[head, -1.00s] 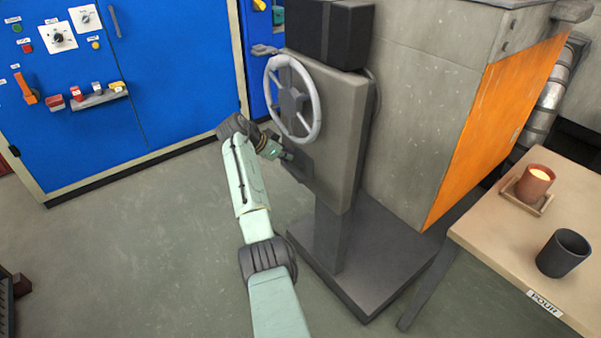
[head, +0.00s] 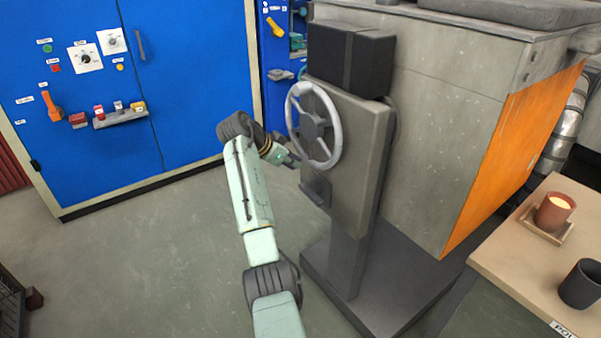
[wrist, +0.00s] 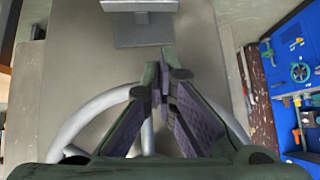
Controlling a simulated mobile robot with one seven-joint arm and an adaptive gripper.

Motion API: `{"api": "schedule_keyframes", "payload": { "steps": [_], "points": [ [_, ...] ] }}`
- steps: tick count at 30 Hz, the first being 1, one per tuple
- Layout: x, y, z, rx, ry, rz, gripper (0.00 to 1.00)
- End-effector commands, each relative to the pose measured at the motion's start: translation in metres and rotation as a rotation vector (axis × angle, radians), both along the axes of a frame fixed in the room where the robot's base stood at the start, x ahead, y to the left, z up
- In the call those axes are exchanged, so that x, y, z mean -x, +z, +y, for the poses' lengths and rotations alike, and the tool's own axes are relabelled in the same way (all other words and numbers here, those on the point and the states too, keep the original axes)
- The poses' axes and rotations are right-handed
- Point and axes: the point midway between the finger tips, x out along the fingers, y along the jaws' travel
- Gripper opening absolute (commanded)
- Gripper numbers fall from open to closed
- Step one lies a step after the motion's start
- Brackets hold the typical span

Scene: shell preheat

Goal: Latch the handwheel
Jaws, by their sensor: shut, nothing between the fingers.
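The handwheel (head: 294,111) is a light grey spoked ring with a dark hub on the front of a grey panel. A dark bracket (head: 315,190) sits on the panel below the wheel and shows at the top of the wrist view (wrist: 140,28). My gripper (head: 296,163) is at the lower left of the wheel rim, above and left of the bracket. In the wrist view my gripper (wrist: 161,75) has its fingertips together and empty, with the wheel rim (wrist: 75,125) partly hidden behind the fingers. I cannot tell whether they touch the rim.
The panel (head: 362,160) stands on a dark base before a large grey furnace (head: 450,140) with an orange side. A blue cabinet (head: 180,80) with switches is at the left. A table (head: 500,240) at the right holds a candle and a dark cup.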

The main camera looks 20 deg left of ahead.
Motion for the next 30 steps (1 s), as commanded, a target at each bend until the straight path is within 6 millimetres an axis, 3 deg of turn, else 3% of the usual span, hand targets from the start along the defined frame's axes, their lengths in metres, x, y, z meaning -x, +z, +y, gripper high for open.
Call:
{"api": "schedule_keyframes", "payload": {
  "steps": [7, 23, 26, 30],
  "points": [
    [0.016, 0.019, 0.011, 0.000, 0.001, -0.002, 0.00],
    [0.017, 0.021, 0.013, 0.000, 0.006, -0.002, 0.00],
    [0.015, 0.031, 0.029, -0.013, 0.080, -0.048, 0.00],
    [0.016, 0.074, 0.087, -0.052, 0.347, -0.226, 0.00]
  ]
}}
